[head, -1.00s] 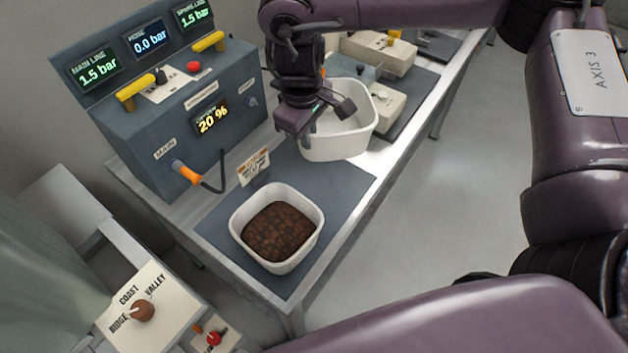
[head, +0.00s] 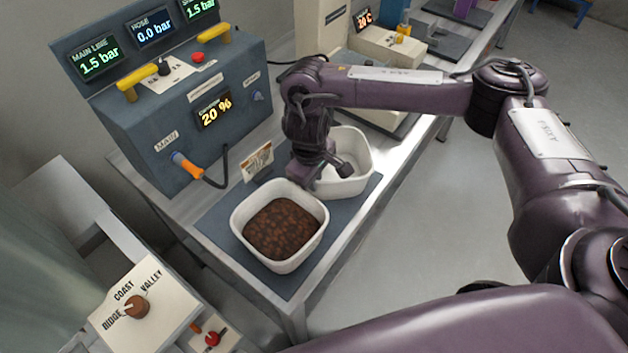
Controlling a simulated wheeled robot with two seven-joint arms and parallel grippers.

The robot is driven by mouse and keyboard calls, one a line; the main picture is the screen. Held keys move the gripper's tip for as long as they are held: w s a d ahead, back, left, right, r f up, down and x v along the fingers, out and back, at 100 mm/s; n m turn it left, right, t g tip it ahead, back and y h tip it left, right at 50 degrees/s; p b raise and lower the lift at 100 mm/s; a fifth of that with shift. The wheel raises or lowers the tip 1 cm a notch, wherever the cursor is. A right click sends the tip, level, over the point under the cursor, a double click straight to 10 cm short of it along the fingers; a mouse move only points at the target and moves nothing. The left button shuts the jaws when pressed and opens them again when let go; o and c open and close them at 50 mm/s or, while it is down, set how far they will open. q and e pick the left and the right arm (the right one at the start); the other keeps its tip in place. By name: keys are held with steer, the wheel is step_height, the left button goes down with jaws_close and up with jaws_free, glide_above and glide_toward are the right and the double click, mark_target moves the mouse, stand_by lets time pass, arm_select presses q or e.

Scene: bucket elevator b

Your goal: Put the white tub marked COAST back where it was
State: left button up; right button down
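Two white tubs show in the head view, and no COAST marking can be read on either. The rear white tub (head: 352,181) looks empty in the part I can see. My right gripper (head: 322,178) is over its near left wall and appears shut on that wall; the wrist hides the contact. This tub is at the back right part of the dark mat; I cannot tell whether it touches it. The front white tub (head: 283,266) stands on the mat, holding brown granules (head: 282,229), very close to the gripper. My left gripper is not in view.
A blue-grey control box (head: 190,110) with an orange-tipped plug and cable is at the left. A selector panel (head: 145,305) is at the lower left. Other stations line the bench behind.

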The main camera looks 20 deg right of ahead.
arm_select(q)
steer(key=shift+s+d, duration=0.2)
arm_select(e)
steer(key=shift+s, duration=0.1)
steer(key=c, duration=1.7)
jaws_free()
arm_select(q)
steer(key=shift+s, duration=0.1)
